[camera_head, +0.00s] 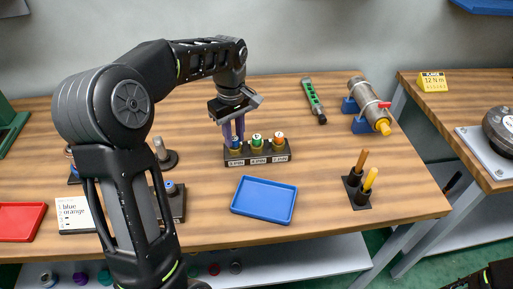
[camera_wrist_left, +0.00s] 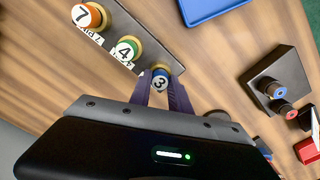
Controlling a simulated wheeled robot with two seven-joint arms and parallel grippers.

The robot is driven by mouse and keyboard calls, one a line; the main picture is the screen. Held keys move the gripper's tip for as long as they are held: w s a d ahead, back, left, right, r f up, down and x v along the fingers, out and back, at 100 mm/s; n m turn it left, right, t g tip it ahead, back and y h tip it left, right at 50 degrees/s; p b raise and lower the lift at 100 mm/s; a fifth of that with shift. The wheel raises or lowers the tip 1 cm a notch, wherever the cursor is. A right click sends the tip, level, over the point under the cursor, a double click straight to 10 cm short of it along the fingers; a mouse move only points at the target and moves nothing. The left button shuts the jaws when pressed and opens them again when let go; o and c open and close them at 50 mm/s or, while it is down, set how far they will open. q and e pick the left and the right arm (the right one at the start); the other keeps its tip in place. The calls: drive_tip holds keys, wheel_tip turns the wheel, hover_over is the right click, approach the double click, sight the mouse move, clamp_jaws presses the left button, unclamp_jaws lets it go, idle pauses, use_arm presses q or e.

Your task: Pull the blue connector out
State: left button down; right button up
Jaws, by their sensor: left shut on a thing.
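The blue connector (camera_head: 236,141) stands at the left end of a dark block (camera_head: 262,159) with three labelled places. In the left wrist view the blue connector (camera_wrist_left: 160,80) shows a "3" on its top. My left gripper (camera_head: 236,130) comes from above, with its purple fingers (camera_wrist_left: 160,92) shut on the blue connector, one on each side. The connector still appears seated in the block; its lower part is partly hidden. A green connector (camera_head: 257,141) marked 4 and an orange one (camera_head: 279,139) marked 7 stand beside it.
A blue tray (camera_head: 264,199) lies in front of the block. A red tray (camera_head: 18,222) and a "blue orange" card (camera_head: 75,214) are left.

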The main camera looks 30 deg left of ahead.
sight(234, 138)
use_arm(q)
drive_tip(key=shift+r, duration=0.35)
drive_tip(key=shift+r+p, duration=0.2)
drive_tip(key=shift+p, duration=0.1)
drive_tip(key=shift+r, duration=0.15)
drive_tip(key=shift+r+p, duration=1.55)
drive_tip(key=shift+r, duration=0.15)
